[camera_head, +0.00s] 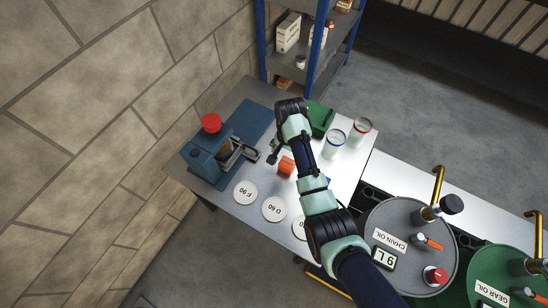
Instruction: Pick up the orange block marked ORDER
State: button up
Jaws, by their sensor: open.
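The orange block (286,166) lies on the metal table, left of my arm's middle links. No ORDER marking can be read on it at this size. My gripper (273,156) is at the far end of my arm, with its dark fingers just to the upper left of the block. It is open, and nothing shows between its fingers. I cannot tell how high the fingers are above the table.
A blue device (207,156) with a red knob stands left on the table (226,209). Round discs marked F 90 (245,192) and D 60 (274,209) lie in front. A green case (322,117) and glass jars (334,141) stand behind. A grey CHAIN OIL drum (408,226) stands at right.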

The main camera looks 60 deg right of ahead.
aim_at(287, 163)
jog(key=shift+s+d+f+b, duration=0.15)
jog(key=shift+f+b, duration=0.45)
jog(key=shift+f, duration=0.65)
jog(key=f+b, duration=0.2)
jog(key=f, duration=0.1)
jog(key=f+b, duration=0.1)
jog(key=f, duration=0.1)
jog(key=shift+s+a+f+b, duration=0.15)
jog(key=shift+s+a+b, duration=0.1)
jog(key=shift+a+b, duration=0.05)
jog(key=shift+w, duration=0.1)
jog(key=shift+d, duration=0.1)
jog(key=shift+c, duration=0.8)
jog(key=c, duration=1.1)
